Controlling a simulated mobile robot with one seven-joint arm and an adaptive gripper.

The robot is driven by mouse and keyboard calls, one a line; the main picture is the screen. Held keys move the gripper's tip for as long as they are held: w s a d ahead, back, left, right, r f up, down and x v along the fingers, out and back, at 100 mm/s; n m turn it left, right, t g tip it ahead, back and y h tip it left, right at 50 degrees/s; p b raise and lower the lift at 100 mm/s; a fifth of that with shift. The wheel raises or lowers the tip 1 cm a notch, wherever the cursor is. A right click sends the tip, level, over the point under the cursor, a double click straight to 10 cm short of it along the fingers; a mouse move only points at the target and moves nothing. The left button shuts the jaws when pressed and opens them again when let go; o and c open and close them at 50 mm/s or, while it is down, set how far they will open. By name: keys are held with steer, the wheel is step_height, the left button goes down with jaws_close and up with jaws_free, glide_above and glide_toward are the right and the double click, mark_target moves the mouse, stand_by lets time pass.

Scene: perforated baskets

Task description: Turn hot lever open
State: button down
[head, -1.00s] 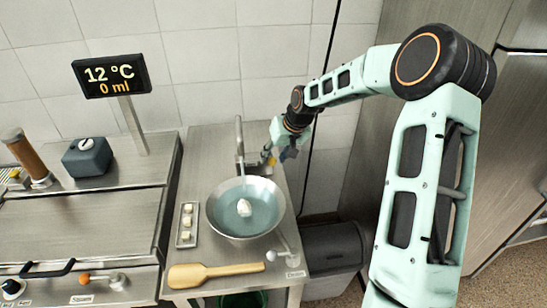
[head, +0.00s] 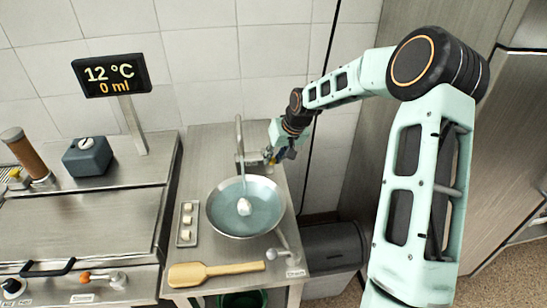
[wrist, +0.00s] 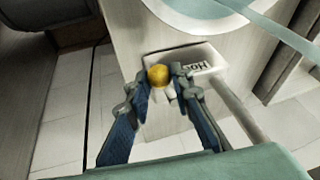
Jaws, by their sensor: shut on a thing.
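The hot lever's round yellow knob (wrist: 158,75) sits between my fingertips in the wrist view. My gripper (wrist: 161,84) is shut on it, one finger on each side. A pale block with a HOT label (wrist: 197,66) is right behind the knob. In the head view my gripper (head: 272,156) is at the right of the faucet (head: 240,140), and its fingers largely hide the lever. A thin pale stream appears to run from the spout into the round metal basin (head: 223,226). The display (head: 110,75) reads 12 °C and 0 ml.
A white lump (head: 244,206) lies in the basin. A narrow tray (head: 187,241) with small pale cubes is left of it, and a wooden spatula (head: 205,272) lies in front. Another lever (head: 284,243) is at the counter's front right. The wall is close behind the faucet.

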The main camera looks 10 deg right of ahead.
steer(key=b, duration=0.1)
steer(key=a+m+b, duration=0.1)
steer(key=b, duration=0.1)
steer(key=shift+s+f+m+h, duration=0.15)
steer(key=shift+f+m+h, duration=0.15)
steer(key=shift+h, duration=0.1)
steer(key=shift+s+a+r+m+t+h+b, duration=0.15)
steer(key=shift+a+m+t+h+b, duration=0.15)
steer(key=shift+m+b, duration=0.55)
steer(key=shift+a+r+m+t+h+b, duration=0.15)
steer(key=shift+a+m+b, duration=0.25)
steer(key=shift+m+b, duration=0.45)
steer(key=c, duration=1.7)
jaws_free()
steer(key=v, duration=1.2)
steer(key=shift+a, duration=0.1)
